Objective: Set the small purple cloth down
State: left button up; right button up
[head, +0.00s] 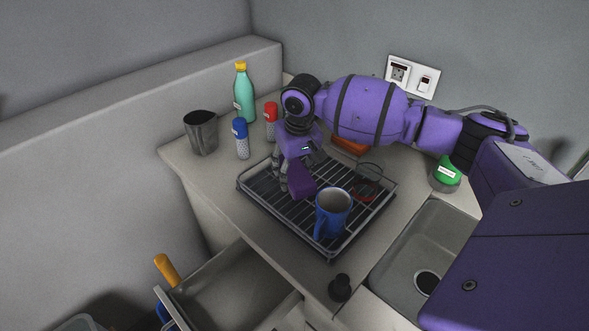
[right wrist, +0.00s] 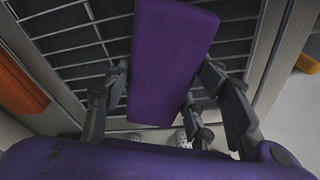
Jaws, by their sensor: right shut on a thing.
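The small purple cloth (head: 300,182) hangs from my right gripper (head: 283,172) above the left part of the dish rack (head: 335,255) in the head view. In the right wrist view the purple cloth (right wrist: 172,60) is a flat, folded-looking slab between the fingers of the right gripper (right wrist: 155,98), with the rack's wires behind it. The right gripper is shut on the cloth. I cannot tell whether the cloth's lower end touches the rack. My left gripper is not in view.
A blue mug (head: 333,216) stands in the rack's front part, with a red-rimmed glass (head: 367,182) behind it. A metal cup (head: 201,133), a green bottle (head: 243,95) and two shakers stand left. The sink (head: 428,250) is right; an open drawer (head: 225,285) is below.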

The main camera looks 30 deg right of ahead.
aim_at(294, 169)
jog(key=shift+f, duration=0.1)
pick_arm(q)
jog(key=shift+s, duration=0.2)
pick_arm(e)
jog(key=o, duration=1)
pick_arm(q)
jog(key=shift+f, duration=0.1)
pick_arm(e)
jog(key=shift+r, duration=0.3)
jog(key=r, duration=0.5)
jog(key=shift+s+r, duration=0.1)
jog(key=shift+s, duration=0.2)
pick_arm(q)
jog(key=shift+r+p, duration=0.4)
pick_arm(e)
notch_tip(294, 169, up, 7)
jog(key=s, duration=0.1)
jog(key=shift+s+f, duration=0.15)
jog(key=shift+f, duration=0.05)
